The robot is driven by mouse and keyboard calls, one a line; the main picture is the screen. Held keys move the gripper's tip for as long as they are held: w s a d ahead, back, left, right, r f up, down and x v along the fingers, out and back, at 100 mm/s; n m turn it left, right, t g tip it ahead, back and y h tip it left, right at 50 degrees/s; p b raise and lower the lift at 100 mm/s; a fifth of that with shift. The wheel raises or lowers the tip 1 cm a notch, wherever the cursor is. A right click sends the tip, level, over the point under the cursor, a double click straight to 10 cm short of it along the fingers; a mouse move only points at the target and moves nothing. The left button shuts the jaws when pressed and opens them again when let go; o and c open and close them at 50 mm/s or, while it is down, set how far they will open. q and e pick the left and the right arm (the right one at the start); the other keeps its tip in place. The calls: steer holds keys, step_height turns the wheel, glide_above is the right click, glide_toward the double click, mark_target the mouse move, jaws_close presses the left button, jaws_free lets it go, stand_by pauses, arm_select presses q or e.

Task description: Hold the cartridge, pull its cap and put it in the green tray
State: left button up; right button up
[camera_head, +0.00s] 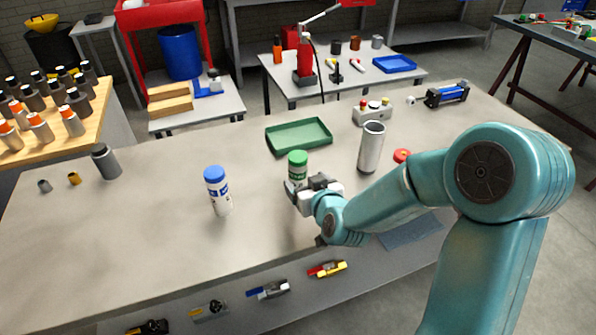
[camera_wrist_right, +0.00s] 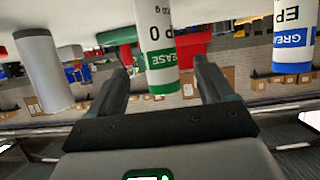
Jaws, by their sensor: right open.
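A white grease cartridge with a green cap (camera_head: 297,158) stands upright on the bench. My right gripper (camera_head: 306,190) is at its near side, and its arm hides the lower part of the cartridge. In the right wrist view my right gripper (camera_wrist_right: 157,72) is open, and the green-banded grease cartridge (camera_wrist_right: 155,35) shows between the lines of its two fingers. I cannot tell whether it touches them. A blue-capped cartridge (camera_head: 217,192) stands to the left and also shows in the wrist view (camera_wrist_right: 293,38). The green tray (camera_head: 299,136) lies just behind, empty. My left gripper is not in view.
A metal cylinder (camera_head: 371,147) stands to the right, with a red round part (camera_head: 402,156) beside it. A button box (camera_head: 372,111) is behind. A dark grey bottle (camera_head: 105,161) stands far left. The bench's left part is mostly clear.

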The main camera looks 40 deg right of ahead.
mark_target(301, 175)
steer(key=shift+x, duration=1.15)
steer(key=shift+w, duration=0.15)
steer(key=p+x, duration=0.1)
steer(key=x, duration=0.4)
steer(key=shift+d+p, duration=0.1)
steer(key=shift+p, duration=0.2)
steer(key=shift+r, duration=0.15)
steer(key=c, duration=1)
steer(key=shift+c, duration=1.1)
steer(key=shift+r, duration=0.1)
